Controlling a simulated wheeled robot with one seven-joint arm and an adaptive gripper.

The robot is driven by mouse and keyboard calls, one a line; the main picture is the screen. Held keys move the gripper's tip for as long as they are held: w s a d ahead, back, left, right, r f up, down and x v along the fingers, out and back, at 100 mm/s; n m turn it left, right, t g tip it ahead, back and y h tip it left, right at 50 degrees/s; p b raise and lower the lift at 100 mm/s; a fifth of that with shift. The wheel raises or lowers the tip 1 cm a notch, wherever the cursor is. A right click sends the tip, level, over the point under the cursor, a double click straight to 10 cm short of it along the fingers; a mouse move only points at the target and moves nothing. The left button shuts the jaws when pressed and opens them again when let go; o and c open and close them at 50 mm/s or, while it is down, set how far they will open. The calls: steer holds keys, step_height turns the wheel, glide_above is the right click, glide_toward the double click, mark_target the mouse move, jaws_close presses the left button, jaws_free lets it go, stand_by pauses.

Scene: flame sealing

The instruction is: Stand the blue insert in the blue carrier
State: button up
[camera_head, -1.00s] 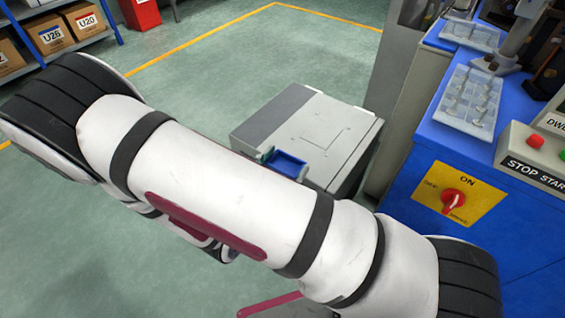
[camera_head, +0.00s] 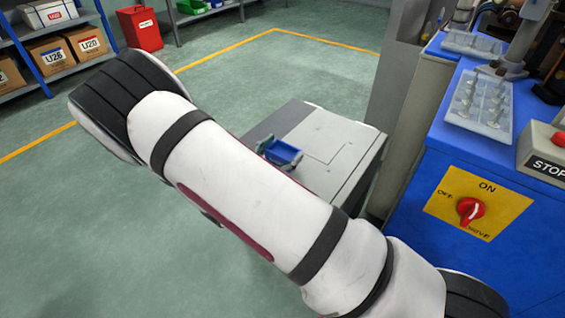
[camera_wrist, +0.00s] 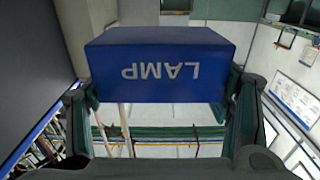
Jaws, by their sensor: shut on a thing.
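The blue insert (camera_wrist: 160,50) is a blue box with the word LAMP upside down on its face in the wrist view. My gripper (camera_wrist: 162,100) is shut on it, with one dark finger at each side. The rest of the gripper is hidden by my arm. I cannot make out a blue carrier in either view.
The grey cabinet (camera_head: 325,145) stands on the green floor at middle right. A blue machine bench (camera_head: 450,160) at the right bears a clear tray (camera_head: 482,115) of several small parts and a red switch (camera_head: 470,210). Shelves with boxes stand far left. Floor between is clear.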

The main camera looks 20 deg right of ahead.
steer(key=shift+w+d, duration=0.1)
steer(key=shift+w, duration=0.2)
steer(key=shift+f, duration=0.15)
steer(key=shift+f+b, duration=1.05)
steer(key=shift+f, duration=0.5)
steer(key=shift+f, duration=0.2)
steer(key=o, duration=1.3)
steer(key=shift+r, duration=0.1)
